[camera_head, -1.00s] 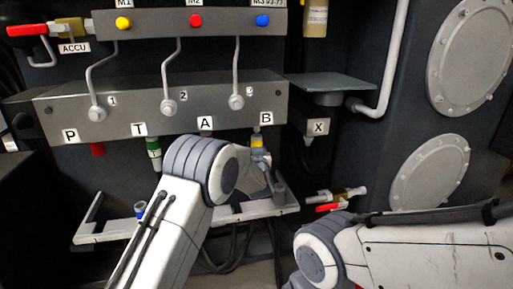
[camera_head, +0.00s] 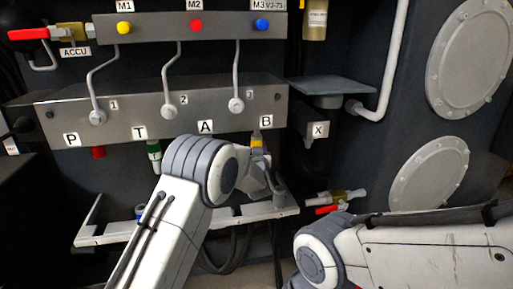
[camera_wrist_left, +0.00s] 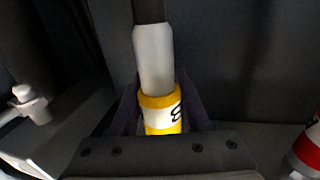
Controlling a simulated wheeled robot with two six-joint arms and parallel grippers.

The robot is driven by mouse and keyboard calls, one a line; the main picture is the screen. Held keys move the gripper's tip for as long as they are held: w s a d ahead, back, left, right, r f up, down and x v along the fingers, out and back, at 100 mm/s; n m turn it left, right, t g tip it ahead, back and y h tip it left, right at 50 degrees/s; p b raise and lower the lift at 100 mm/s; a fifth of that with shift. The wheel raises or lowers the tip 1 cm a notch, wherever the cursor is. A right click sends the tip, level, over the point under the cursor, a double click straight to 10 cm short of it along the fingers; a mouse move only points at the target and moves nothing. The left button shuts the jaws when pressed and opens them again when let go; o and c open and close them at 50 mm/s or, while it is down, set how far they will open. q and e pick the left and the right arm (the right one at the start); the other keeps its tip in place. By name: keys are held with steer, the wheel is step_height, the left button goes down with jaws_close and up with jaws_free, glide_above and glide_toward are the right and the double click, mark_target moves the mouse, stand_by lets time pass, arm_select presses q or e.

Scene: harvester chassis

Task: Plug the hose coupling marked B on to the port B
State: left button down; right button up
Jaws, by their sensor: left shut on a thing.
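The coupling marked B is a yellow-and-white banded collar with a dark marking (camera_wrist_left: 161,113) in the left wrist view. A grey sleeve (camera_wrist_left: 153,58) and a dark hose-like length extend from it. In the head view its yellow band (camera_head: 257,142) sits directly below the B label (camera_head: 266,122) on the grey manifold. My left gripper (camera_head: 262,165) is shut around the coupling, largely hidden by my own wrist. Port B itself is hidden or too small to make out, so I cannot tell whether the coupling is seated. My right gripper is out of view.
A green-banded coupling (camera_head: 154,150) is under T and a red piece (camera_head: 98,152) under P. A pale rack (camera_head: 105,236) runs below, with a blue-banded piece (camera_head: 140,211). A red-handled valve (camera_head: 330,202) is to the right. A red-and-white piece (camera_wrist_left: 308,150) shows in the wrist view.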

arm_select(q)
steer(key=shift+r+p, duration=0.8)
steer(key=shift+r, duration=0.6)
